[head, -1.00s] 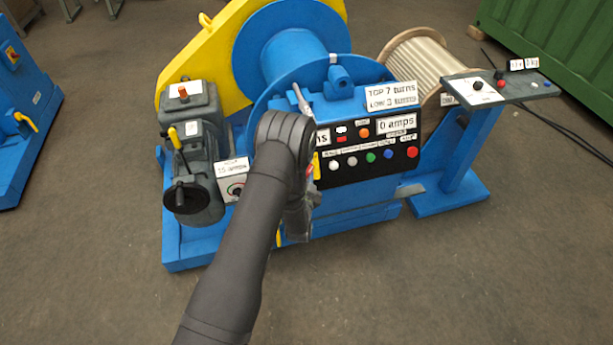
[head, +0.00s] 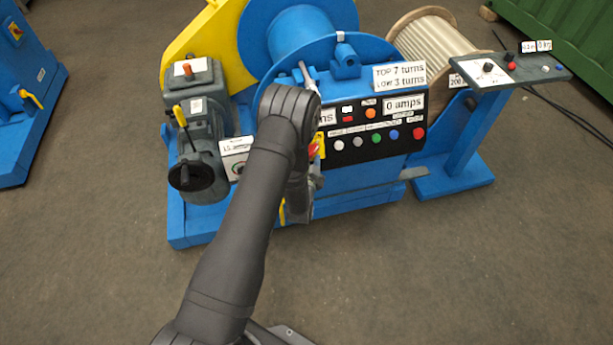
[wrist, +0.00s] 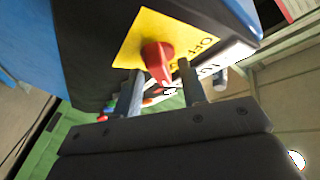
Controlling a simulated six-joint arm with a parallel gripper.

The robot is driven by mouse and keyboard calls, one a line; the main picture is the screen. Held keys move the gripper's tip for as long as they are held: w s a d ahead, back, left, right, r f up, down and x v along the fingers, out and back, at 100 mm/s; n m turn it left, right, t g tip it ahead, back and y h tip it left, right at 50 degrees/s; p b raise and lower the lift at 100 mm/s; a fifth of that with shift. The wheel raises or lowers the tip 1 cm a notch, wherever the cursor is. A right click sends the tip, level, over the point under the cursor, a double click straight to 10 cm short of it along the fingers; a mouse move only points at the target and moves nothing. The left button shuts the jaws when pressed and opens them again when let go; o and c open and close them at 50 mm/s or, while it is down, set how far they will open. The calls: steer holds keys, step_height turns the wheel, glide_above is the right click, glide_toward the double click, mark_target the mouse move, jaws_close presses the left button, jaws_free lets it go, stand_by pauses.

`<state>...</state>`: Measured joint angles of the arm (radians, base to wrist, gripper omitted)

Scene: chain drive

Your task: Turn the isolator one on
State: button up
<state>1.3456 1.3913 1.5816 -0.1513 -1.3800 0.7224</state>
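The isolator is a red rotary handle (wrist: 158,60) on a yellow plate (wrist: 150,36) with "OFF" lettering, on the dark side face of the control box. In the wrist view the handle shows between the two fingertips of my gripper (wrist: 160,72), with gaps on both sides. My gripper is open and holds nothing. In the head view the red handle (head: 314,151) shows at the left end of the control panel (head: 372,138), just right of my arm. My fingers are mostly hidden there behind my wrist.
The blue winch drum (head: 300,35) stands behind the panel. A grey motor with a black handwheel (head: 187,176) and a small white box with a dial (head: 237,160) stand left of my arm. A pedestal console (head: 495,72) stands right. The floor in front is clear.

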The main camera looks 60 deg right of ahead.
steer(key=v, duration=1.6)
steer(key=shift+r, duration=0.1)
steer(key=x, duration=1.7)
steer(key=shift+d, duration=0.15)
steer(key=shift+n+t, duration=0.3)
steer(key=shift+n, duration=0.1)
